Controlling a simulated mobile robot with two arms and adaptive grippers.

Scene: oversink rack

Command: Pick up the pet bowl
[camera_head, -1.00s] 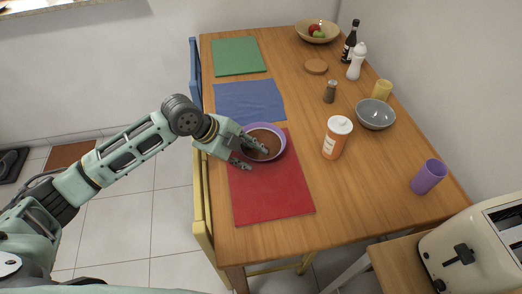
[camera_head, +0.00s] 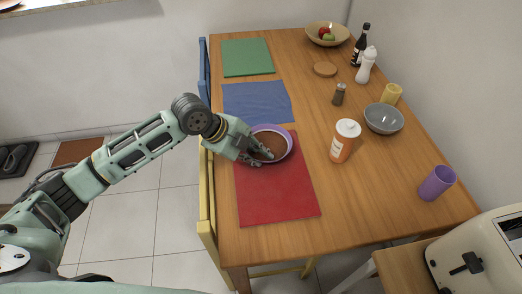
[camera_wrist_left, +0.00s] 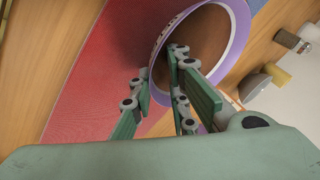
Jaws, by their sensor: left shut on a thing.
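The pet bowl (camera_head: 284,135) is purple with brown contents. It sits at the upper part of the red placemat (camera_head: 277,195) on the wooden table. My left gripper (camera_head: 258,156) reaches in from the left and is shut on the bowl's near-left wall, one finger inside and one outside. In the left wrist view the bowl's purple rim (camera_wrist_left: 240,50) passes between the fingers of the left gripper (camera_wrist_left: 160,90). Whether the bowl's base touches the mat is hard to tell. My right gripper is not in view.
An orange bottle with a white lid (camera_head: 344,140) stands right of the bowl. A grey bowl (camera_head: 384,118), a purple cup (camera_head: 437,183) and a yellow cup (camera_head: 391,94) stand along the right side. Blue (camera_head: 257,101) and green placemats (camera_head: 247,57) lie bare beyond.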

